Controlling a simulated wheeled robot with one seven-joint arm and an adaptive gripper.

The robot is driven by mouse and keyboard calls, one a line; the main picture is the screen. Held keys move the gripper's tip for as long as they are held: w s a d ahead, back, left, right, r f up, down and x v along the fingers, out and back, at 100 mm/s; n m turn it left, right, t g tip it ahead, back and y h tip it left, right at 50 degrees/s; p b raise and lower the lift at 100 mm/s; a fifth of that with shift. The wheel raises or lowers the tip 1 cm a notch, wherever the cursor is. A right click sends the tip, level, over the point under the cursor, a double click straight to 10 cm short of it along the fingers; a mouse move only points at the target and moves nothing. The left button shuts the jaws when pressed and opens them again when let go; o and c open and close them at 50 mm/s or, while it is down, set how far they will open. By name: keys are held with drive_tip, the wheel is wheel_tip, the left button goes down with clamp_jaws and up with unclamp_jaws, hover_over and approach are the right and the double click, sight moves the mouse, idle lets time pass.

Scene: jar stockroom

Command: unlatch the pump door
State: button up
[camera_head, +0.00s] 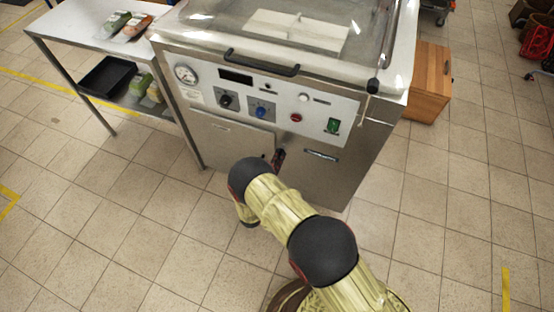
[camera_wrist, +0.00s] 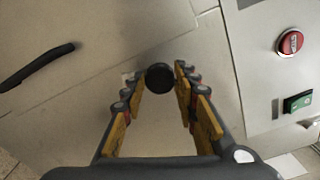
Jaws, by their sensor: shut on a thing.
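The steel vacuum machine shows its front in the head view. The pump door (camera_head: 228,142) is its lower left panel, flush with the front as far as I can see. In the wrist view the pump door (camera_wrist: 100,35) fills the upper left. A round black latch knob (camera_wrist: 160,77) sits beside the door seam. My gripper (camera_wrist: 161,75) is shut on the knob, one finger at each side of it. In the head view my gripper (camera_head: 278,157) is small against the front, and my arm hides the knob there.
A black bar handle (camera_wrist: 38,66) lies at the left in the wrist view. The red button (camera_head: 296,117) and green switch (camera_head: 333,125) sit above my gripper. A steel side table (camera_head: 82,28) stands left, a wooden cabinet (camera_head: 428,80) right. The tiled floor in front is open.

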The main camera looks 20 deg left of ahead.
drive_tip(key=shift+a+n, duration=0.1)
drive_tip(key=shift+n, duration=1)
drive_tip(key=o, duration=1.2)
drive_tip(key=shift+c, duration=0.2)
drive_tip(key=s, duration=1.2)
drive_tip(key=shift+a, duration=0.4)
